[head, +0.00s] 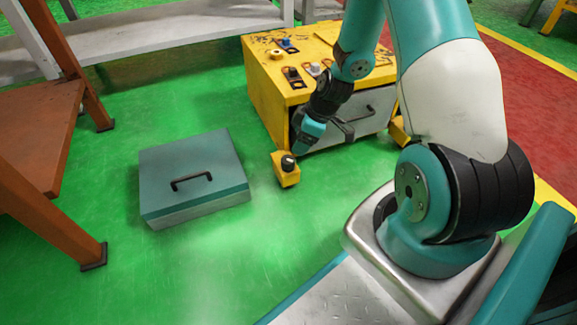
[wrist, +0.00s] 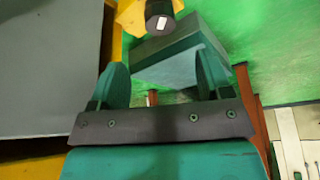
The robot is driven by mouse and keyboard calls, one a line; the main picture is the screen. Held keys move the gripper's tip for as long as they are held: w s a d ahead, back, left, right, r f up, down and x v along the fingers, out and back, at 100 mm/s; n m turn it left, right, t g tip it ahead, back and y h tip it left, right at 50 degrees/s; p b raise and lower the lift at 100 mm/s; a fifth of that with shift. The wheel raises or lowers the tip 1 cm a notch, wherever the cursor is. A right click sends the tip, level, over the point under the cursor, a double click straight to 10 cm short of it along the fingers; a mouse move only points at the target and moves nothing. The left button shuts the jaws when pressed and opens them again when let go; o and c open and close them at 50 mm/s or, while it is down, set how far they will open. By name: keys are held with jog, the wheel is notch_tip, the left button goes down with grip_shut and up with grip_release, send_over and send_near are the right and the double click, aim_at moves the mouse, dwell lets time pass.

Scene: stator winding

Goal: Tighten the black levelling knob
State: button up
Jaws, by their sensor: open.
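The black levelling knob (head: 288,163) sits upright on a yellow foot (head: 287,178) that juts out from the front left corner of the yellow cabinet (head: 264,97). In the wrist view the black knob (wrist: 159,14) carries a white mark and lies beyond the fingertips, near the top edge. The yellow foot (wrist: 131,17) is partly cut off there. My gripper (head: 303,147) is just above and right of the knob in the head view. In the wrist view my gripper (wrist: 161,60) has its two teal fingers spread apart, with nothing between them.
The cabinet's grey drawer front (head: 362,121) with a dark handle is right behind my gripper. A teal lidded box (head: 193,175) stands on the green floor to the left. Orange-brown table legs (head: 50,231) stand at far left. Floor between box and foot is clear.

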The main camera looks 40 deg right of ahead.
aim_at(288, 159)
jog(key=b+x, duration=0.5)
jog(key=x, duration=0.3)
jog(key=shift+f, duration=0.45)
jog(key=shift+w+a, duration=0.1)
jog(key=shift+r, duration=0.1)
jog(key=c, duration=0.9)
